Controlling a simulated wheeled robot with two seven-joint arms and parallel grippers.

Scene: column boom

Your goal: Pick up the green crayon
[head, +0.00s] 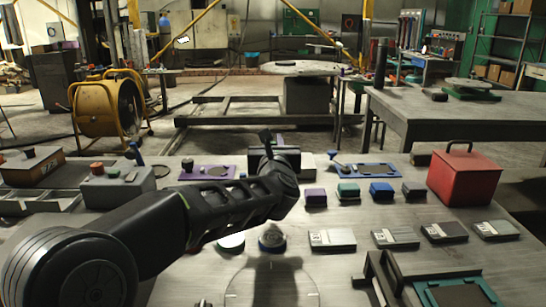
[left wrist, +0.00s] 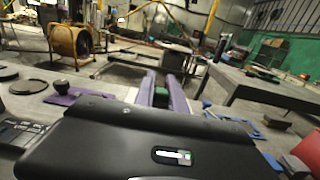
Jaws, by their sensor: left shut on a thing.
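My left gripper (left wrist: 161,82) shows in the left wrist view with its two purple-grey fingers closed around a small dark green piece. This piece looks like the green crayon (left wrist: 161,97); only a short part of it shows between the fingers. In the head view my left gripper (head: 275,156) is over the far middle of the grey table, seen from behind. Its own body hides the fingertips and the crayon there. I cannot tell from these views how far above the table the crayon is. My right gripper is not in view.
A purple plate (head: 207,172) and a blue plate (head: 368,170) lie behind. Several grey labelled boxes form a row nearer. A grey switch box (head: 117,184) stands left.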

